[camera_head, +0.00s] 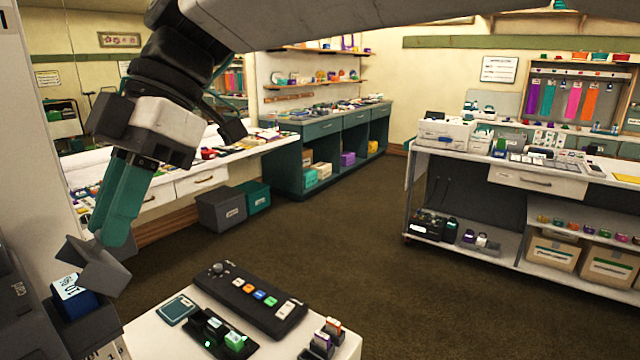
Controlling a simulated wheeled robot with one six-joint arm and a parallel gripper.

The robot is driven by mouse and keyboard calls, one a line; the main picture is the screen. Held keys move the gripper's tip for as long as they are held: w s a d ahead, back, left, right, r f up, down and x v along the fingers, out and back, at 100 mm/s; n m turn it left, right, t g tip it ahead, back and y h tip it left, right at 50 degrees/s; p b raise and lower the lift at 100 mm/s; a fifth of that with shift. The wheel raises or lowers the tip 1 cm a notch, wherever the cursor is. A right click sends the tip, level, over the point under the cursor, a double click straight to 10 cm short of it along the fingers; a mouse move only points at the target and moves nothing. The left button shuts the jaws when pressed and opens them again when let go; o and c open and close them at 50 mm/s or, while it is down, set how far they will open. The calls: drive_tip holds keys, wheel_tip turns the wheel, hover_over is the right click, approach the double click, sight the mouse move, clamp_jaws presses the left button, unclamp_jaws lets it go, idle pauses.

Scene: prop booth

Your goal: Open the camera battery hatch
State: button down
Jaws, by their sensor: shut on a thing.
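My gripper (110,236), with teal fingers pointing down, is at the left. Its fingertips are shut on the upper edge of a grey hatch flap (104,274). The flap stands tilted up from a dark grey camera body (20,305) at the lower left edge, which is partly cut off by the frame. Beside the flap, a blue battery (72,294) with a pale printed label shows in the open compartment. The exact grip on the flap is partly hidden by the fingers.
A white-topped stand (180,340) in front holds a dark control panel (250,300), a charger with green lights (222,335) and small batteries (322,345). A white workbench (540,182) stands at the right. Brown floor (370,230) between is clear.

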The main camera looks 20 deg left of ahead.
sight(119, 264)
drive_tip(key=g, duration=0.1)
drive_tip(key=w, duration=0.1)
drive_tip(key=w+f+g, duration=0.1)
drive_tip(key=shift+d+g+y, duration=0.25)
drive_tip(key=shift+g+y, duration=0.05)
drive_tip(key=shift+y, duration=0.1)
drive_tip(key=g, duration=0.1)
drive_tip(key=w+f+g, duration=0.1)
drive_tip(key=shift+w+d+f+g+y, duration=0.1)
drive_tip(key=shift+d+f+g+y, duration=0.05)
drive_tip(key=shift+g+y, duration=0.2)
drive_tip(key=shift+w+d+f+g+y, duration=0.1)
drive_tip(key=shift+w+f+g+y, duration=0.2)
drive_tip(key=shift+g, duration=0.35)
drive_tip(key=shift+w+f+g+y, duration=0.15)
drive_tip(key=shift+f+g, duration=0.25)
drive_tip(key=shift+g, duration=0.2)
drive_tip(key=shift+w+d+f+g+y, duration=0.15)
drive_tip(key=shift+f+g+y, duration=0.1)
drive_tip(key=shift+f+g, duration=0.45)
drive_tip(key=shift+w+a+f+g+y, duration=0.15)
drive_tip(key=shift+f+g+y, duration=0.15)
drive_tip(key=shift+g, duration=0.7)
drive_tip(key=shift+d+f+h, duration=0.1)
drive_tip(key=shift+h, duration=0.15)
drive_tip(key=c, duration=1.3)
unclamp_jaws()
drive_tip(key=shift+c, duration=0.2)
